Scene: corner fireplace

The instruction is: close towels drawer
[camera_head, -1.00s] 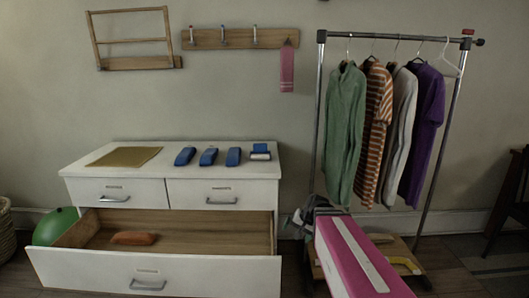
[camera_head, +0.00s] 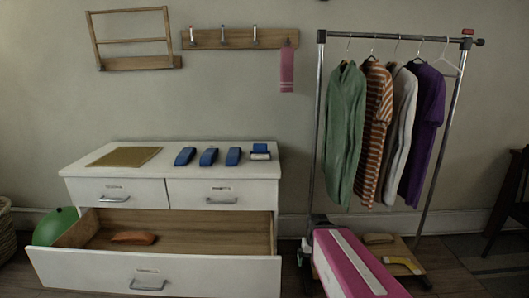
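The white dresser (camera_head: 72,172) stands against the wall at the left. Its wide bottom drawer (camera_head: 215,270) is pulled far out, showing a wooden inside. A rolled orange-brown item (camera_head: 133,238) lies in it at the left. The drawer front has a metal handle and a small label, too small to read. Two upper drawers (camera_head: 118,192) and (camera_head: 222,194) are shut. My pink and white arm is at the lower right, apart from the drawer. My gripper (camera_head: 318,222) seems to be the dark part at its far end, mostly hidden; its fingers cannot be made out.
Several blue items (camera_head: 208,157) and a tan mat (camera_head: 124,157) lie on the dresser top. A green ball (camera_head: 55,227) is left of the drawer. A clothes rack (camera_head: 316,120) with a low wooden shelf (camera_head: 416,261) stands at the right, close behind my arm.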

